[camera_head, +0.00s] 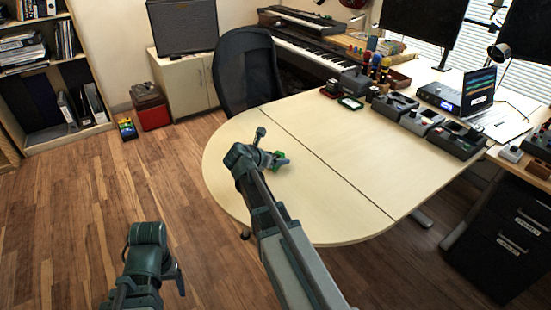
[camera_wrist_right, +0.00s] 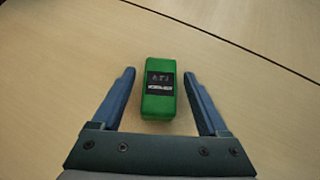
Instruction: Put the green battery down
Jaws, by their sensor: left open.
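The green battery (camera_wrist_right: 159,88) is a small green block with a dark label. It appears to lie on the pale wooden table (camera_head: 330,190), near its rounded left end; in the head view a bit of green (camera_head: 281,162) shows beside my right gripper (camera_head: 272,156). In the right wrist view my right gripper (camera_wrist_right: 162,98) is open, with one finger on each side of the battery and a gap on both sides. My left gripper (camera_head: 174,274) is open and empty, low over the floor left of the table; part of it is hidden.
The table around the battery is clear, with a dark seam (camera_head: 330,164) across it. Several dark devices (camera_head: 395,105) and a laptop (camera_head: 480,90) stand toward the back right. A black chair (camera_head: 246,70) stands behind the table. A drawer unit (camera_head: 505,235) is at the right.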

